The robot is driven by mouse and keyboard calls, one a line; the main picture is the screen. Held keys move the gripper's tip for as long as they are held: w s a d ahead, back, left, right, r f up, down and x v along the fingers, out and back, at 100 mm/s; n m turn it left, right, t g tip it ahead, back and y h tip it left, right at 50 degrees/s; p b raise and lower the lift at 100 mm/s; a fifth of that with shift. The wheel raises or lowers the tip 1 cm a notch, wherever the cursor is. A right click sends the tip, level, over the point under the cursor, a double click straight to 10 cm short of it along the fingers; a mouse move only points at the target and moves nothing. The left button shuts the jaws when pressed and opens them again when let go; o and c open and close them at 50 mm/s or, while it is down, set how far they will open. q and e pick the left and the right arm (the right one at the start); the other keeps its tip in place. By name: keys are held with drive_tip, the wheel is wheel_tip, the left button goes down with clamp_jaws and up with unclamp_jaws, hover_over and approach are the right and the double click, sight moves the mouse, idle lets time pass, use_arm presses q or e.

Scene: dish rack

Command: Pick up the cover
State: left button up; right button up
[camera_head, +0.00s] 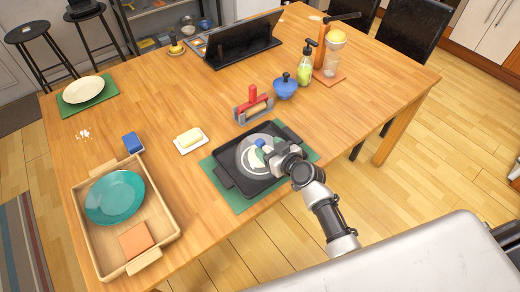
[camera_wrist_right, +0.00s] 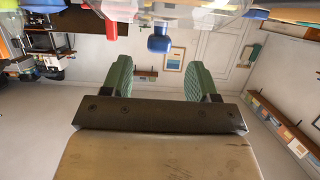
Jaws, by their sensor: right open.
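The cover (camera_head: 246,163) looks like a round, clear lid with a blue knob (camera_head: 261,143). It lies in a black rectangular pan (camera_head: 226,160) on a green mat (camera_head: 236,198) near the table's front edge. My right gripper (camera_head: 264,152) reaches in from the lower right, close to the knob, and hides part of the cover. In the right wrist view its two green fingers (camera_wrist_right: 156,78) are apart with nothing between them. The blue knob (camera_wrist_right: 160,40) shows just beyond the fingertips, roughly centred between them. My left gripper is not in view.
A red-handled holder (camera_head: 253,103) and a blue lidded bowl (camera_head: 285,87) stand behind the pan. A wooden tray (camera_head: 165,239) with a teal plate (camera_head: 115,197) sits at the front left.

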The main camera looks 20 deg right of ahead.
sight(262, 144)
drive_tip(key=x, duration=0.4)
drive_tip(key=shift+d+f, duration=0.15)
drive_tip(key=shift+s, duration=0.1)
drive_tip(key=c, duration=1.1)
